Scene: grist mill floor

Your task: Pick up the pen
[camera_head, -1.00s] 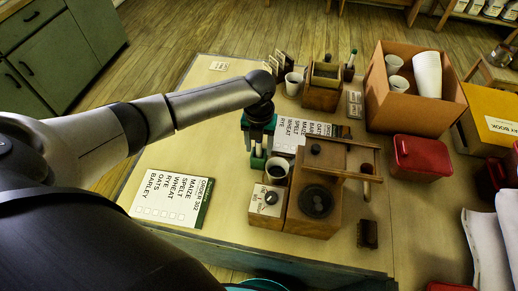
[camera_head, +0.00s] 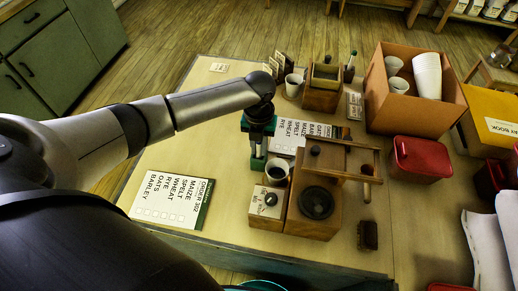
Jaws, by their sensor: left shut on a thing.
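My left gripper (camera_head: 258,150) reaches down over the table, just left of a white cup (camera_head: 278,169) with dark contents. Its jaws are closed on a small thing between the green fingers. That thing is mostly hidden, and its shape does not show clearly; it may be the pen. A slim upright stick (camera_head: 351,59) with a white and green top stands in a dark holder at the back; I cannot tell if it is a pen. My right gripper is out of view.
A wooden mill (camera_head: 314,222) and a small knobbed box (camera_head: 267,205) stand close to the gripper. An order card (camera_head: 170,199) lies at the front left. A cardboard box (camera_head: 408,112) with cups and a red tin (camera_head: 420,158) stand right.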

